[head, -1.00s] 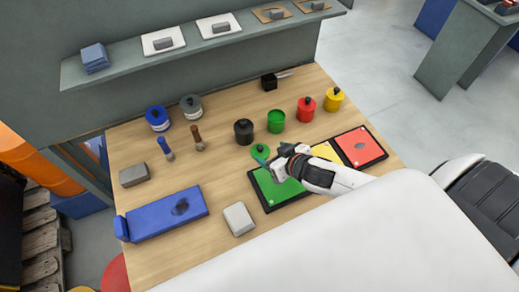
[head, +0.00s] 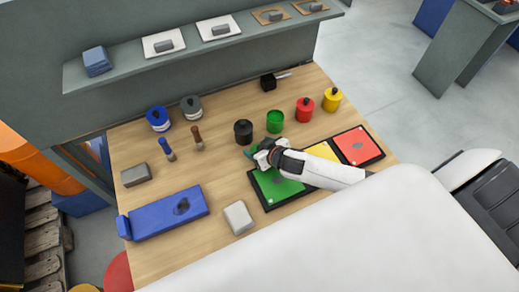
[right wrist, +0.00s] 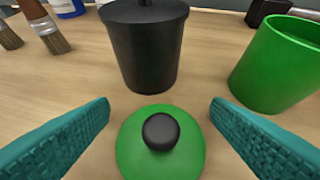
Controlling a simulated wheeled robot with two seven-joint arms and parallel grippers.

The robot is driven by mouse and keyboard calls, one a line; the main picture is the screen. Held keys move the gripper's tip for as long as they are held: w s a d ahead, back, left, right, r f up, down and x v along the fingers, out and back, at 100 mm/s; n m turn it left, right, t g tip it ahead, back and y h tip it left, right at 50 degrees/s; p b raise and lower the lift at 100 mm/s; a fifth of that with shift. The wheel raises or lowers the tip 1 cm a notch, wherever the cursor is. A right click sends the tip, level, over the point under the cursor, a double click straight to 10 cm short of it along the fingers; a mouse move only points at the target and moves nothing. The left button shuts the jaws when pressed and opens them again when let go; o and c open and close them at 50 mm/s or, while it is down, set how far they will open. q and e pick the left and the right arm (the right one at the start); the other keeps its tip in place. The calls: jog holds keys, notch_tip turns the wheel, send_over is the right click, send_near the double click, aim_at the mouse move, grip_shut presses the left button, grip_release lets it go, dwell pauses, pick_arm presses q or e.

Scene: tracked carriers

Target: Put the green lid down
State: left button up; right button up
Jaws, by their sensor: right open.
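The green lid (right wrist: 135,162) with its round black knob (right wrist: 160,131) lies flat on the wooden table in the right wrist view. My right gripper (right wrist: 160,112) is open, its teal fingers apart on the left and right of the lid, with nothing held. In the head view my right gripper (head: 256,156) is just behind the green panel (head: 268,185) and hides most or all of the lid. The green can (head: 275,122) stands open behind it; it also shows at the right of the right wrist view (right wrist: 275,65). My left gripper is not in view.
A black lidded can (head: 243,133) stands close behind my right gripper. Lidded red (head: 305,111) and yellow (head: 331,100) cans stand to the right. Two brushes (head: 198,139) and a blue box (head: 170,214) are to the left. The table has bare wood around x-middle front left.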

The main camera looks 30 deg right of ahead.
jog(key=c, duration=1)
jog(key=shift+s, duration=0.1)
jog(key=shift+c, duration=0.4)
